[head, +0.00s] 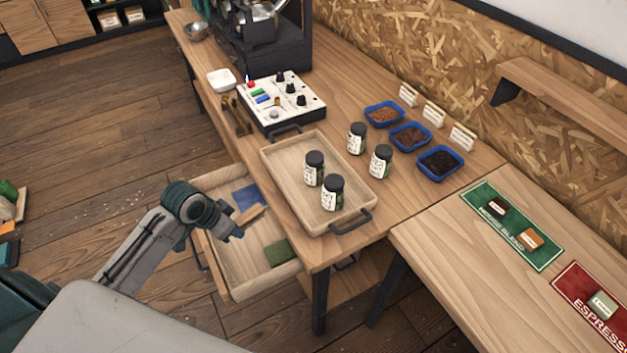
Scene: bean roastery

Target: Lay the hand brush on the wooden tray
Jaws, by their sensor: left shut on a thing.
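The wooden tray (272,166) lies on the counter, with two dark-lidded jars (313,168) standing inside and bare floor toward its back left. My left gripper (237,232) reaches into the open drawer (236,270) below the counter. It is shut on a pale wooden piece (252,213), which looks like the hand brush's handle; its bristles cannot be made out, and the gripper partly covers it. My right gripper is not in view.
The drawer also holds a blue cloth (246,196) and a green block (279,252). Two more jars (356,138) stand right of the tray. A control box (283,101) stands behind it, and blue bowls (439,162) stand farther right.

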